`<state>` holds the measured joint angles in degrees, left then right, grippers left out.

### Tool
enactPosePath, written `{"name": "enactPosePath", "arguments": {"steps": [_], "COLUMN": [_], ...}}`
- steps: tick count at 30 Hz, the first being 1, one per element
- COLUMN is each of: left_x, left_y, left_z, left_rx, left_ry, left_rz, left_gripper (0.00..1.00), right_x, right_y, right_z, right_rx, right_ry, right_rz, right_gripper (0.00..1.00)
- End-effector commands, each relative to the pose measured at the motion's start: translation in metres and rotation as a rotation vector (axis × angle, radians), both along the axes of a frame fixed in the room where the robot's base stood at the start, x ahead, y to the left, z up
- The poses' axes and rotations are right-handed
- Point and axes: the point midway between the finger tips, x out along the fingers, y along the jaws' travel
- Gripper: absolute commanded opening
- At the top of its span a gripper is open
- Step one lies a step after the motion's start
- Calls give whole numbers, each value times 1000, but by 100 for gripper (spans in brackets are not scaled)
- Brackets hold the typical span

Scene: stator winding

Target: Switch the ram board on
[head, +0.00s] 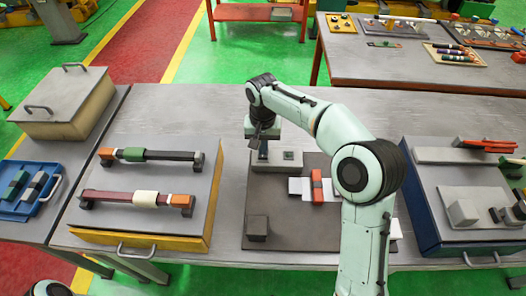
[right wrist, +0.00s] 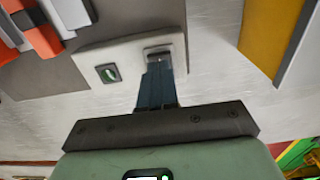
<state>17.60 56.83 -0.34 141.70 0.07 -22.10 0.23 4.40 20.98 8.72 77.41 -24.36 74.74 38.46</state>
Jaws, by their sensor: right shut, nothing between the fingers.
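The ram board appears to be the light grey panel (head: 290,166) at the back of a dark plate. In the right wrist view the panel (right wrist: 125,48) carries a small switch (right wrist: 108,73) with a green mark and a recessed dark fitting with a pale frame (right wrist: 158,52). My right gripper (head: 263,153) comes down over the panel's left end. In the right wrist view its dark fingers (right wrist: 157,72) are together and empty, with their tips at or just over the framed fitting; contact cannot be told. My left gripper is not in view.
The dark plate (head: 290,225) holds an orange bar (head: 317,186) across white blocks and a dark cube (head: 257,226). A yellow-sided tray (head: 140,220) stands left, a blue-sided one (head: 425,215) right. Bare table lies behind the panel.

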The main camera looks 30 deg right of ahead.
Motion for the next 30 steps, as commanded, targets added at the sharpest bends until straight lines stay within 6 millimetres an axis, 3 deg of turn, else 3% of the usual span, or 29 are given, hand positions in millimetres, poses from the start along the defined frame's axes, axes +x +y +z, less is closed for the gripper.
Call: {"name": "enactPosePath", "arguments": {"steps": [30], "left_x": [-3], "left_y": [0], "left_z": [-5], "left_rx": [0], "left_ry": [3], "left_rz": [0], "left_gripper": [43], "right_x": [0], "right_y": [0], "right_z": [-10], "right_rx": [1], "right_ry": [1], "right_rz": [0], "right_gripper": [0]}}
